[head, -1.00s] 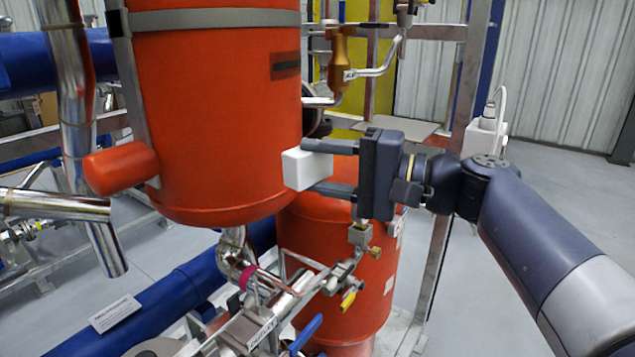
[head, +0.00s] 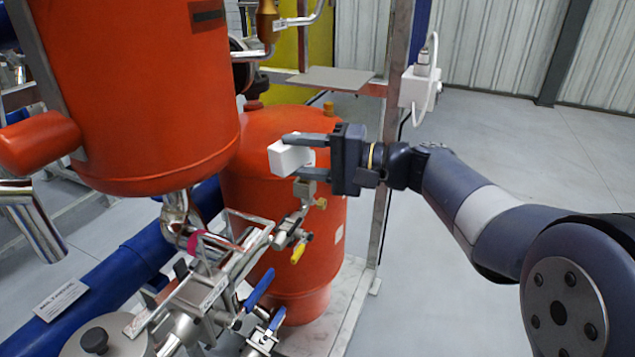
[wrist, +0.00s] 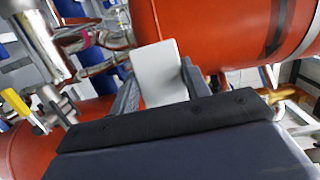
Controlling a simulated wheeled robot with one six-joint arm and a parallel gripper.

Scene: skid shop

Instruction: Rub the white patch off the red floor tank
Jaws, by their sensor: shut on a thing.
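The red floor tank (head: 285,240) stands upright on a pale base, partly hidden by pipes and valves. It probably also shows at lower left in the wrist view (wrist: 30,145). My gripper (head: 291,156) is shut on a white block (head: 283,158). The block is in front of the tank's upper part in the head view, and I cannot tell whether it touches. In the wrist view the block (wrist: 160,72) sits between the two fingers. A small pale mark (head: 339,234) shows at the tank's right edge. I cannot tell whether it is the white patch.
A larger red tank (head: 150,90) hangs at upper left. Steel pipework with a yellow handle (head: 298,253) and a blue handle (head: 258,288) crosses in front of the floor tank. A steel post (head: 392,130) with a white box (head: 420,88) stands behind. The floor at right is clear.

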